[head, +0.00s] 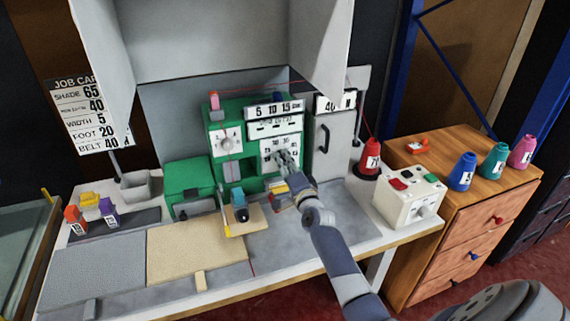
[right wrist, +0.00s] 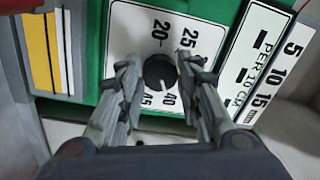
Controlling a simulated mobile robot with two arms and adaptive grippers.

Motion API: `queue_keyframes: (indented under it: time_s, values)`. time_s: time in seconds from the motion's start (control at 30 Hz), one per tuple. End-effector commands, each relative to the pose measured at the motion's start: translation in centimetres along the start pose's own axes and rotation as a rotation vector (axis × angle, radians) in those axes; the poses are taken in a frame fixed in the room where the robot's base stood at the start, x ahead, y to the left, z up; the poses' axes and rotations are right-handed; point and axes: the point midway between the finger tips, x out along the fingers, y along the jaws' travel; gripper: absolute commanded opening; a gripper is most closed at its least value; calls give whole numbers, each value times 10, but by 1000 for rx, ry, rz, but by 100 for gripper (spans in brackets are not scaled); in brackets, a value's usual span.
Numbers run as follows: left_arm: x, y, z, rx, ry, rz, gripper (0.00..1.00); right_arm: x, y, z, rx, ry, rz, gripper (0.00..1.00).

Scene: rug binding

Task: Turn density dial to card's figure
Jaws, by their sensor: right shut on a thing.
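The green machine (head: 216,142) stands at the back of the bench. Its density dial (right wrist: 160,70) is a black round knob on a white plate (right wrist: 135,42); the figures 20, 25, 40 and 45 show around it. A small pale mark on the knob points down the picture, near 40 and 45. My right gripper (right wrist: 158,72) is shut on the knob, one finger on each side. The job card (head: 84,115) reads SHADE 65, a blurred line 40, WIDTH 5, FOOT 20, BELT 40.
A second white dial (head: 225,141) sits left on the machine. A red thread cone (head: 369,158) and a white control box (head: 409,197) stand to the right. A beige rug piece (head: 192,257) lies at the bench front. Several cones stand on the wooden drawers (head: 470,235).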

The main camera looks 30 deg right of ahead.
Motion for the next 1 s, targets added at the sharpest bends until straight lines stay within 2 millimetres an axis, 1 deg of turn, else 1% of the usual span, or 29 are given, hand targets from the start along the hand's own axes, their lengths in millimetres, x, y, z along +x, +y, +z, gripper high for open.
queue_keyframes:
  time_s: [0.27, 0.3, 0.37, 0.4, 0.77, 0.87, 1.0]
  values:
    - [0, 0, 0, 0, 0, 0, 40, 0, 1, 0, 0, -1, 1, 8]
    - [0, 0, 0, 0, 0, 0, 40, 0, 1, 0, 0, -1, 1, 37]
    - [0, 0, 0, 0, 0, 0, 40, 0, 1, 0, 0, -1, 1, 50]
    - [0, 0, 0, 0, 0, 0, 40, 0, 1, 0, 0, -1, 1, 53]
    - [0, -1, 2, -1, -1, -1, 40, -2, 0, 0, -1, 0, 1, 53]
    - [0, -1, 1, -1, -1, -1, 40, -9, 1, 1, 1, -1, 1, 53]
    - [0, 0, 1, -1, 0, 0, 40, -29, 1, 1, 1, 0, 1, 53]
